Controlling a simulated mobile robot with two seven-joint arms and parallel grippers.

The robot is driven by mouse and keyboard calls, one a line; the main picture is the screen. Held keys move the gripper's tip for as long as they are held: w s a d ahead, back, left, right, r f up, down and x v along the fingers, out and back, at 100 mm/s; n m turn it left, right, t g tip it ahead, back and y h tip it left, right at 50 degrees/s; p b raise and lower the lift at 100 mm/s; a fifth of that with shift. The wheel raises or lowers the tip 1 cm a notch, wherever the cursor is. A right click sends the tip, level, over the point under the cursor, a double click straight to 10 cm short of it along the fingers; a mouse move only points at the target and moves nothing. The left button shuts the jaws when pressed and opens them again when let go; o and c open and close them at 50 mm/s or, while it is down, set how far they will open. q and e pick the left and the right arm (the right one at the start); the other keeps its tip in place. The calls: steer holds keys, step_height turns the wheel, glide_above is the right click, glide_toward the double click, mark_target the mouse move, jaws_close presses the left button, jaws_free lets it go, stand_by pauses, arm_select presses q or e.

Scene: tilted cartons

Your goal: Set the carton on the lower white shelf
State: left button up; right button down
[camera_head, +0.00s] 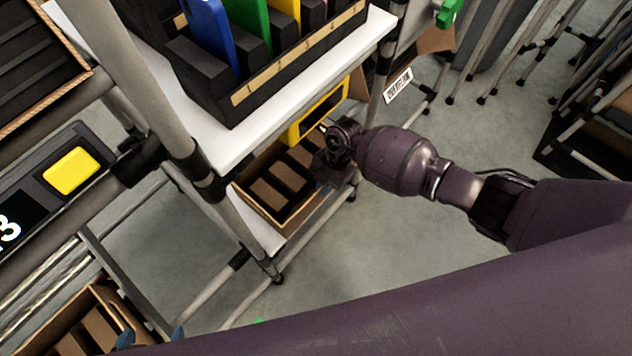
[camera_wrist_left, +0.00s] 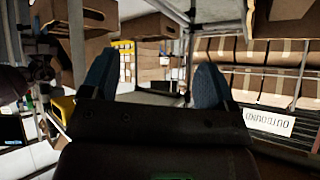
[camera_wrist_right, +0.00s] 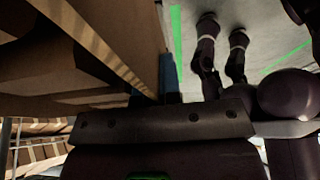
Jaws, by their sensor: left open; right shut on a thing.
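The open cardboard carton (camera_head: 244,200), with several brown blocks inside, is at the lower white shelf (camera_head: 268,236) in the head view. I cannot tell whether its base rests fully on the shelf. My right gripper (camera_head: 332,168) is shut on the carton's right-hand wall. In the right wrist view the carton wall (camera_wrist_right: 120,32) fills the left side, and a blue fingertip shows against it. My left gripper (camera_head: 151,338) is open and empty at the bottom left; its two blue fingers stand apart in the left wrist view (camera_wrist_left: 152,85).
The upper white shelf (camera_head: 225,150) holds a black rack (camera_head: 212,92) with coloured panels, above the carton. A yellow-framed box (camera_head: 318,112) is behind the carton. A grey rack post (camera_head: 150,95) stands left. Another carton (camera_head: 78,310) lies near my left gripper.

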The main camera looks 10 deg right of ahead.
steer(key=shift+w+a, duration=0.4)
steer(key=shift+w, duration=0.15)
steer(key=shift+w+a+b, duration=0.3)
steer(key=shift+w+a, duration=0.05)
steer(key=shift+w, duration=0.1)
steer(key=f, duration=0.1)
steer(key=f+b, duration=0.1)
steer(key=f, duration=0.1)
steer(key=shift+s+f, duration=0.1)
steer(key=shift+s, duration=0.2)
steer(key=shift+w+f+b, duration=0.1)
steer(key=shift+f+b, duration=0.25)
steer(key=shift+b, duration=0.1)
steer(key=shift+w+d+r, duration=0.1)
steer(key=shift+w, duration=0.05)
steer(key=shift+r, duration=0.2)
steer(key=c, duration=1.3)
jaws_free()
steer(key=shift+f, duration=0.1)
arm_select(q)
steer(key=shift+w+d+m, duration=0.35)
steer(key=shift+w+m, duration=0.05)
steer(key=shift+w, duration=0.2)
